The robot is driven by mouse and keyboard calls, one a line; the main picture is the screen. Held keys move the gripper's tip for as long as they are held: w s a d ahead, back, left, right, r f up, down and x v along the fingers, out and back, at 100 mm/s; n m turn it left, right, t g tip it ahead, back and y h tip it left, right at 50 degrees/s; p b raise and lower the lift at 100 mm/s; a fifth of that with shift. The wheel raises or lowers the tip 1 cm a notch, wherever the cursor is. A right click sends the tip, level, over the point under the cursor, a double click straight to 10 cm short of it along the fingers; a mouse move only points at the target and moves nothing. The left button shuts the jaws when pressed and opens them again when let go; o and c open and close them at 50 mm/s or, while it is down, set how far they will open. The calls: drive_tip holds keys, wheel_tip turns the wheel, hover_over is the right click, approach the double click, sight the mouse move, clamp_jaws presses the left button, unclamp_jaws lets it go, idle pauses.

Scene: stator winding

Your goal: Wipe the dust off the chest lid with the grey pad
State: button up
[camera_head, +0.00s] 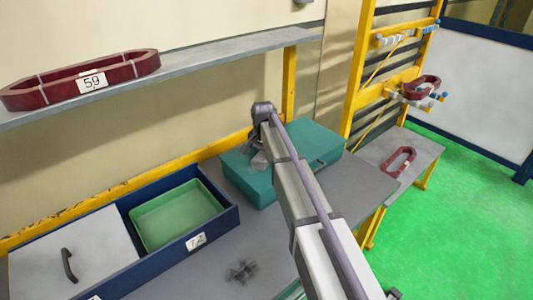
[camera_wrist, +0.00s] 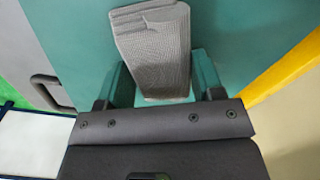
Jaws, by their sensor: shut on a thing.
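The teal chest (camera_head: 318,146) stands closed on the grey bench, against the yellow back rail. My arm reaches across it and hides the middle of its lid. My gripper (camera_wrist: 161,80) is over the lid, its two teal fingers shut on the ribbed grey pad (camera_wrist: 155,48). In the head view the pad (camera_head: 259,161) shows as a small grey piece over the left part of the lid. The lid (camera_wrist: 245,35) fills the background of the wrist view. I cannot tell whether the pad touches it. I cannot make out dust on the visible lid.
A blue tray (camera_head: 222,228) with a green bin (camera_head: 178,215) and a grey handled cover (camera_head: 70,255) is left of the chest. A small dark cluster (camera_head: 241,271) lies on the bench. A shelf (camera_head: 200,60) with a red coil (camera_head: 82,80) hangs above.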

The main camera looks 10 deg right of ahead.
sight(255, 158)
drive_tip(key=shift+s+a, duration=0.4)
drive_tip(key=shift+a, duration=0.45)
drive_tip(key=shift+s+a, duration=0.4)
drive_tip(key=shift+a, duration=0.4)
drive_tip(key=shift+s+a+f, duration=0.1)
drive_tip(key=shift+s+a, duration=0.4)
drive_tip(key=shift+a, duration=0.35)
drive_tip(key=shift+s+a, duration=0.5)
drive_tip(key=shift+a, duration=0.3)
wheel_tip(255, 158, up, 6)
drive_tip(key=p, duration=0.6)
drive_tip(key=shift+w, duration=0.1)
wheel_tip(255, 158, up, 3)
drive_tip(key=p, duration=0.3)
